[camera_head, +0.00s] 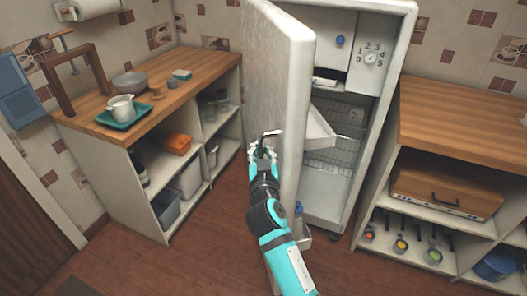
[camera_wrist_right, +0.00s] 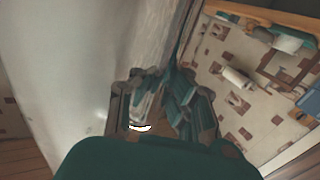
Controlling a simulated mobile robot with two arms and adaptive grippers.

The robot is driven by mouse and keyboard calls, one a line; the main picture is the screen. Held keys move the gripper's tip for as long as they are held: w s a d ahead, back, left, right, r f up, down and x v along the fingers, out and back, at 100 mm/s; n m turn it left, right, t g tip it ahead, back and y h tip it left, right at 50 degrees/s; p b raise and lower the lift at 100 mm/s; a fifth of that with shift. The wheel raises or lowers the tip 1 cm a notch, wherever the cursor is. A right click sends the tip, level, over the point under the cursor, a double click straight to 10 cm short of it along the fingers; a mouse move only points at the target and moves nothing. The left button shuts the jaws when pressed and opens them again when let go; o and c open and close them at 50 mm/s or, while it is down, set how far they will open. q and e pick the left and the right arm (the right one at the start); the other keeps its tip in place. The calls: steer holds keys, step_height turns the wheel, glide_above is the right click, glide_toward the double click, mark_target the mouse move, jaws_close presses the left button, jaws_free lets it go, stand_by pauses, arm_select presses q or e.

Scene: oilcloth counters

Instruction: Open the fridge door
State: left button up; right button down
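The fridge (camera_head: 408,20) stands at the back with its white door (camera_head: 280,75) swung well out towards me, and its inside shows. My left gripper is in neither view.
A wooden-topped shelf unit (camera_head: 165,75) with a teal tray (camera_head: 123,117) stands left of the door. Another counter (camera_head: 470,115) stands right of the fridge. Open brown floor (camera_head: 205,230) lies between the left unit and my arm.

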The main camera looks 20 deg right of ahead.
steer(key=shift+s+f, duration=0.15)
steer(key=shift+f, duration=0.35)
steer(key=c, duration=1.2)
jaws_free()
steer(key=shift+s+a+r, duration=0.1)
steer(key=shift+s+r, duration=0.4)
steer(key=shift+c, duration=0.2)
steer(key=shift+w, duration=0.3)
steer(key=shift+s+r, duration=0.1)
